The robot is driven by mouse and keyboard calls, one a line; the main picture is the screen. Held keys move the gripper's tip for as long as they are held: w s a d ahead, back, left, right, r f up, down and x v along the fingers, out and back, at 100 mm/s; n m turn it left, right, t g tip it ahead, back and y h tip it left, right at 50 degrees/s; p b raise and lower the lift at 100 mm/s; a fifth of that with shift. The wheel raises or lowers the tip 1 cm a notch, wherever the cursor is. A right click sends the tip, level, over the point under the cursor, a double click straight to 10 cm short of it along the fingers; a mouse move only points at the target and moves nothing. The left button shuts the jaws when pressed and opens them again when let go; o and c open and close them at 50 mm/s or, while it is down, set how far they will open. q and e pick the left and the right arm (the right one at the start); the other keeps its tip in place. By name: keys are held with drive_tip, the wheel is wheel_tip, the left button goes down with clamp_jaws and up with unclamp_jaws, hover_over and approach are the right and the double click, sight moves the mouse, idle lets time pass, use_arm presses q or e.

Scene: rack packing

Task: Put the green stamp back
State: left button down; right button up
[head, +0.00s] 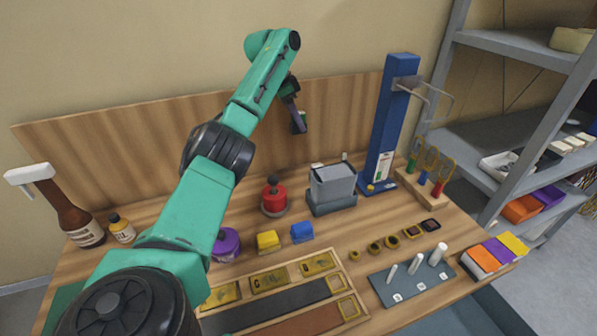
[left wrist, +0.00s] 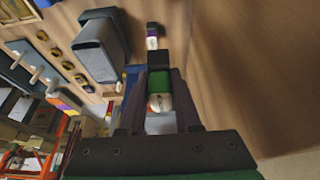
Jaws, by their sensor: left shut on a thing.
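My left gripper (head: 298,121) is raised in front of the back board, above and behind the grey box-like device. In the left wrist view, its two dark fingers (left wrist: 160,108) are shut on the green stamp (left wrist: 159,83), which has a green band and a pale rounded end. The stamp is held clear of the table. A smaller black and white stamp-like piece (left wrist: 152,42) with a purple mark stands beyond it, beside the grey device. My right gripper is not in view.
The grey device (head: 333,184) stands at the back middle, with a blue column (head: 390,125) to its right. A wooden tray (head: 353,284) and a grey peg block (head: 414,279) are in front.

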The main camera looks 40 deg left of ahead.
use_arm(q)
drive_tip(key=f, duration=0.6)
drive_tip(key=s+d+f, duration=0.1)
drive_tip(key=f, duration=0.4)
drive_tip(key=f+p, duration=0.1)
drive_tip(key=f, duration=0.5)
drive_tip(key=shift+s+d+f, duration=0.25)
drive_tip(key=shift+s+f, duration=0.05)
drive_tip(key=shift+s, duration=0.05)
drive_tip(key=shift+f, duration=0.2)
drive_tip(key=c, duration=0.6)
unclamp_jaws()
drive_tip(key=shift+w+a, duration=0.1)
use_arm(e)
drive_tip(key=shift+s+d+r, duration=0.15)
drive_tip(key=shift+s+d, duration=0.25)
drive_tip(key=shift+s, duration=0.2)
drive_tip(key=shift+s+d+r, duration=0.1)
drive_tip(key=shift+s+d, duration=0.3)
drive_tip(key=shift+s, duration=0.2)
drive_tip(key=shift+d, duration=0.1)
use_arm(q)
drive_tip(key=shift+r, duration=0.1)
